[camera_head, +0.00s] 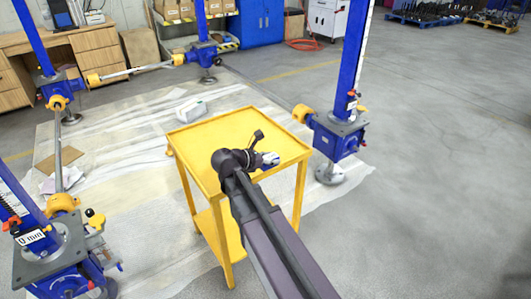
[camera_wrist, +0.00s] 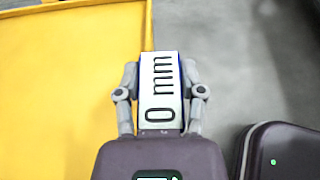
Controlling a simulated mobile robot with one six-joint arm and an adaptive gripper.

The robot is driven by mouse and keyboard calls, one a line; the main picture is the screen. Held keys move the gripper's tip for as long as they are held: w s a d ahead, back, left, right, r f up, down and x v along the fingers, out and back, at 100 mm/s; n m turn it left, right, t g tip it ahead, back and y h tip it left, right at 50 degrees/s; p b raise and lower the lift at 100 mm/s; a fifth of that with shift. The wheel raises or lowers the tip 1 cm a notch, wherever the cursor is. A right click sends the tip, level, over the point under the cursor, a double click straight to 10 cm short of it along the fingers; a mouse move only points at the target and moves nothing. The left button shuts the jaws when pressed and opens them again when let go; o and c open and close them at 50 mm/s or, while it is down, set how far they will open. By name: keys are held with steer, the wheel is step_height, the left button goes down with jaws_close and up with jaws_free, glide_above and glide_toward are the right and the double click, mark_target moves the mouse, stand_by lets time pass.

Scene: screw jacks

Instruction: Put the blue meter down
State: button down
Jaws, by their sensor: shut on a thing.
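The blue meter (camera_wrist: 162,90) shows in the wrist view as a block with a white face reading "0 mm" and thin blue edges. My gripper (camera_wrist: 161,80) is shut on it, one finger against each side. In the head view my gripper (camera_head: 268,158) is over the right part of the yellow table (camera_head: 205,135), and the meter (camera_head: 271,158) shows as a small blue and white patch. In the wrist view the meter lies over the table's right edge, with grey floor to its right. I cannot tell whether it touches the table.
The visible tabletop is bare around my arm. Blue screw jacks (camera_head: 340,135) with yellow fittings stand to the right, behind and at left. A white object (camera_head: 191,110) lies on the sheeted floor behind the table. Open grey floor (camera_head: 440,170) extends right.

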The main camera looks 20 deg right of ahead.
mark_target(271, 156)
steer(key=shift+r, duration=0.1)
step_height(271, 156, up, 25)
steer(key=p, duration=2.4)
steer(key=shift+f+p, duration=0.2)
steer(key=shift+p, duration=0.2)
steer(key=shift+d, duration=0.1)
